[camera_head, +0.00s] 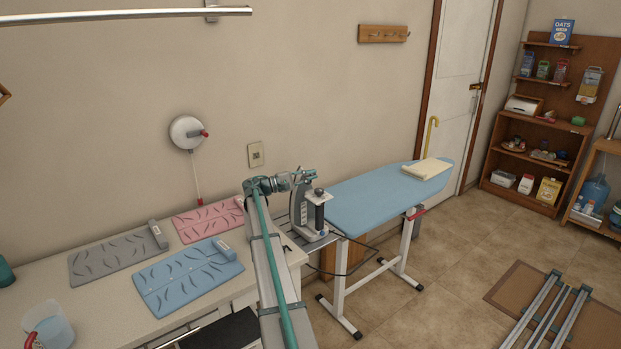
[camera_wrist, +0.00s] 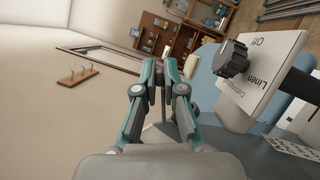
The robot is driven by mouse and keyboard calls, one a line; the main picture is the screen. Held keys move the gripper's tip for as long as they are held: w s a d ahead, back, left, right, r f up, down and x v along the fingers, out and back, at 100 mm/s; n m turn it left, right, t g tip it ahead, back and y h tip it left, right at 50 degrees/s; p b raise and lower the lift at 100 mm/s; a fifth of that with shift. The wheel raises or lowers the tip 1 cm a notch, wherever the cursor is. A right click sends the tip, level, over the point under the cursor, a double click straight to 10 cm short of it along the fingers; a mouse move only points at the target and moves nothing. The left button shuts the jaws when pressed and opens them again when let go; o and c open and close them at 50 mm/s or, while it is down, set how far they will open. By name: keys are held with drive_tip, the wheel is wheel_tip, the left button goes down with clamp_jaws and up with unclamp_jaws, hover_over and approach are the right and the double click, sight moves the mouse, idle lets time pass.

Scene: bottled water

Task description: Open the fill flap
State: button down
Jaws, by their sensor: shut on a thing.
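The iron (camera_head: 305,212) stands upright on its heel at the near end of the ironing board. Its pale panel with a dark dial and the words Off and Linen (camera_wrist: 265,75) fills the right of the wrist view. My gripper (camera_head: 294,179) is at the upper end of the iron, reaching in from the left. In the wrist view my gripper (camera_wrist: 160,66) has its two teal and grey fingers close together, shut on the small fill flap. The flap itself is hidden by the fingers, so how far it stands open cannot be told.
The blue ironing board (camera_head: 375,200) extends right, with a folded cream cloth (camera_head: 427,169) at its far end. A counter with grey (camera_head: 118,254), pink (camera_head: 208,220) and blue (camera_head: 187,275) mats lies left. A dark cord hangs below the iron.

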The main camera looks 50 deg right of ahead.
drive_tip(key=shift+w+r+n+h, duration=0.2)
drive_tip(key=shift+n+h, duration=0.1)
drive_tip(key=shift+n, duration=0.3)
drive_tip(key=shift+w+r+n+h, duration=0.1)
drive_tip(key=shift+r+n+h, duration=0.15)
drive_tip(key=shift+n, duration=0.35)
drive_tip(key=shift+d, duration=0.1)
drive_tip(key=c, duration=1.6)
unclamp_jaws()
drive_tip(key=shift+o, duration=0.2)
drive_tip(key=shift+f, duration=0.1)
drive_tip(key=v, duration=0.7)
drive_tip(key=shift+a, duration=0.25)
drive_tip(key=shift+w, duration=0.15)
